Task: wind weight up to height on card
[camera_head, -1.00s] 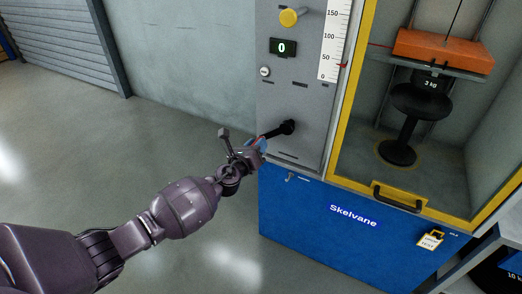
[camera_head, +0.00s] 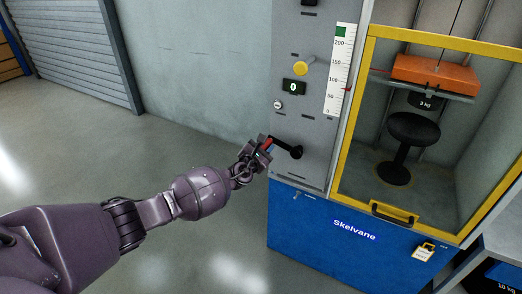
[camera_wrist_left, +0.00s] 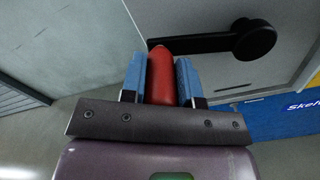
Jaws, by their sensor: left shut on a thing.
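My left gripper (camera_head: 266,147) is shut on the red grip (camera_wrist_left: 162,75) of the black crank (camera_head: 285,147) on the grey panel. The blue finger pads lie on either side of the grip in the left wrist view. The crank handle points left and slightly up from its hub. The orange weight block (camera_head: 436,72), with a black 3 kg piece (camera_head: 425,103) under it, hangs above a black stool (camera_head: 413,130), clear of its seat. A red pointer (camera_head: 348,89) stands between 50 and 100 on the white scale (camera_head: 340,70). A small card (camera_head: 424,253) hangs low right; its text is unreadable.
The panel has a yellow knob (camera_head: 301,68) and a display (camera_head: 293,87) reading 0. A yellow-framed guard with a handle (camera_head: 394,214) encloses the stool. The blue cabinet (camera_head: 330,245) stands below. The floor to the left is clear.

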